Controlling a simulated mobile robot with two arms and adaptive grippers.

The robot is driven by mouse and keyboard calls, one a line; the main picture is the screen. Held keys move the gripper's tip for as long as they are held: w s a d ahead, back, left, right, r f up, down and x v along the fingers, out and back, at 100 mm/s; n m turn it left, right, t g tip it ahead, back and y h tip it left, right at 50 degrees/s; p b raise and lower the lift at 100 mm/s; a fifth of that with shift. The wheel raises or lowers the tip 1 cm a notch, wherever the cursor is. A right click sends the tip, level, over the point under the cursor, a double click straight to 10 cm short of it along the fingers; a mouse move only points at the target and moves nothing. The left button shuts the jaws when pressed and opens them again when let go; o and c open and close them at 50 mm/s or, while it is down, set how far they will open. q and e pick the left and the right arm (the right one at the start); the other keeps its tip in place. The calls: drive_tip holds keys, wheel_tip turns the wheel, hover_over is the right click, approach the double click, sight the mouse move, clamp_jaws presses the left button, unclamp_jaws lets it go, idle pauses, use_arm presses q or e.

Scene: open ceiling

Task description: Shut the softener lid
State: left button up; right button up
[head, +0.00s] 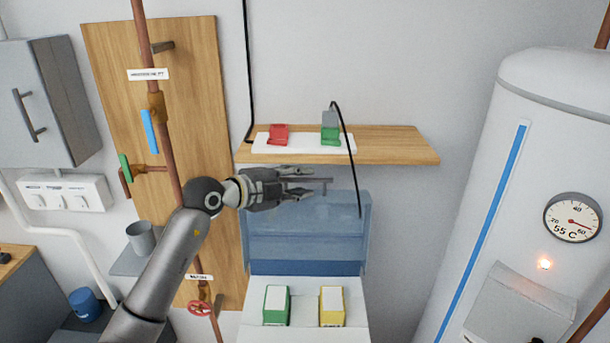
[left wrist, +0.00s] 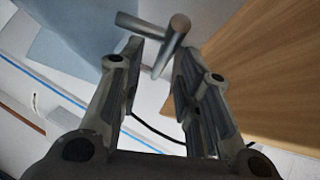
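The softener lid (head: 300,232) is a translucent blue panel standing open and upright at the back of the white softener cabinet (head: 300,311). A grey T-shaped handle (head: 325,183) is at its top edge. My left gripper (head: 308,182) reaches in from the left at the handle, its fingers spread. In the left wrist view, the handle (left wrist: 165,45) shows between and just beyond the tips of the open gripper (left wrist: 160,72). I cannot tell whether a finger touches it. The lid also shows as a blue area (left wrist: 75,45). My right gripper is not in view.
A wooden shelf (head: 400,145) with a white power strip (head: 303,145) is close above the gripper. A white tank (head: 540,150) is at right.

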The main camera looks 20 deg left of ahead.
use_arm(q)
drive_tip(key=shift+x, duration=1.1)
clamp_jaws()
